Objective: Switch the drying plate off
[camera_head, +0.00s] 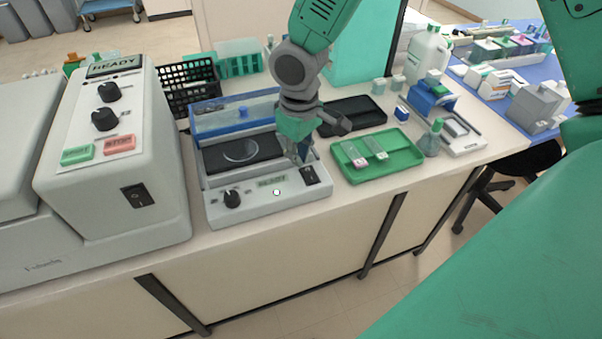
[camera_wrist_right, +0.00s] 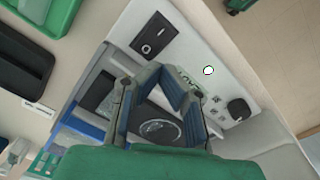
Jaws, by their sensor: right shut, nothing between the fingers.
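The drying plate (camera_head: 216,209) is a light grey box on the bench with a dark heated surface, a raised clear-and-blue cover, a black knob and a small green display. Its black rocker switch (camera_head: 310,174) is at the right end of the front panel; it also shows in the right wrist view (camera_wrist_right: 154,35). I cannot tell which side of the rocker is pressed. My right gripper (camera_head: 299,156) is shut and empty, just above the panel and left of the switch. In the wrist view its fingers (camera_wrist_right: 163,78) hide part of the display. My left gripper is not in view.
A large grey machine (camera_head: 165,200) marked READY stands to the left, with its own rocker switch. A green tray (camera_head: 345,175) with slides is close on the right, and a dark tray (camera_head: 370,117) lies behind it. A small flask (camera_head: 431,143) stands beyond the green tray.

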